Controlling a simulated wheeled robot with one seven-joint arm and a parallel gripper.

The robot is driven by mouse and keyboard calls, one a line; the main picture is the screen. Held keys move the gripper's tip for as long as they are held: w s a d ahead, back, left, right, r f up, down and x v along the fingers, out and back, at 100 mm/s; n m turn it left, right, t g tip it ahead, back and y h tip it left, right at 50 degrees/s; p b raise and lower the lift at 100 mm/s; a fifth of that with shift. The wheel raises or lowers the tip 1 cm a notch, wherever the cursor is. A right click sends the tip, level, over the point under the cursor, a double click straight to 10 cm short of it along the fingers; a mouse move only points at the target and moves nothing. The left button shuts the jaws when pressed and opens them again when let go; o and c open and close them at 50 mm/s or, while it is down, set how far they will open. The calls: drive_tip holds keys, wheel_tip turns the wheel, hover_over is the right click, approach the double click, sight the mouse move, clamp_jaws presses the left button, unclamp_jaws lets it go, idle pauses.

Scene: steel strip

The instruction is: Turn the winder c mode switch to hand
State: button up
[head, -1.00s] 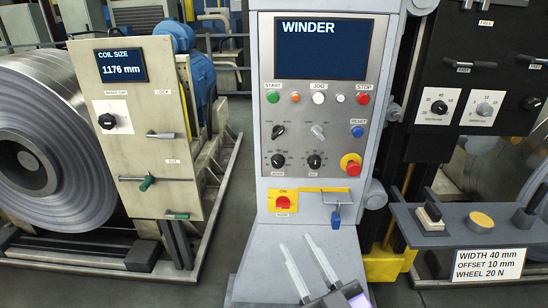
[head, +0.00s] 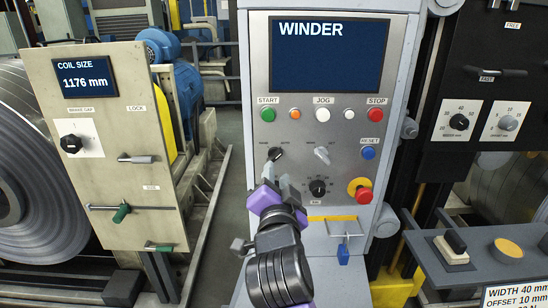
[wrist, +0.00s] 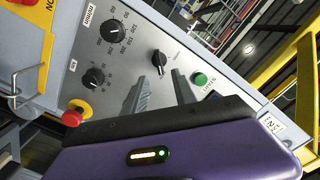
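The winder panel (head: 300,112) fills the middle of the head view. A black two-position selector (head: 275,154) sits below the start button; its small labels are hard to read. It appears tilted to the upper right. It also shows in the wrist view (wrist: 159,64). A similar grey selector (head: 322,155) stands to its right. I cannot tell from the labels which is the mode switch. My gripper (head: 278,178) is in front of the panel just below the black selector. In the wrist view my gripper (wrist: 158,78) is open and empty, its fingers pointing towards that selector, apparently short of it.
The green start button (wrist: 200,79) is close to one finger. A black dial (head: 318,187) and the red emergency stop (head: 361,191) lie to the right of my gripper. Another dial is hidden by it in the head view. A blue-tagged bracket (head: 344,250) hangs below.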

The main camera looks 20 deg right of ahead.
sight(276, 158)
drive_tip(key=shift+p+x, duration=0.5)
drive_tip(key=shift+x, duration=3.45)
drive_tip(key=shift+c, duration=0.2)
drive_tip(key=shift+f, duration=0.1)
clamp_jaws()
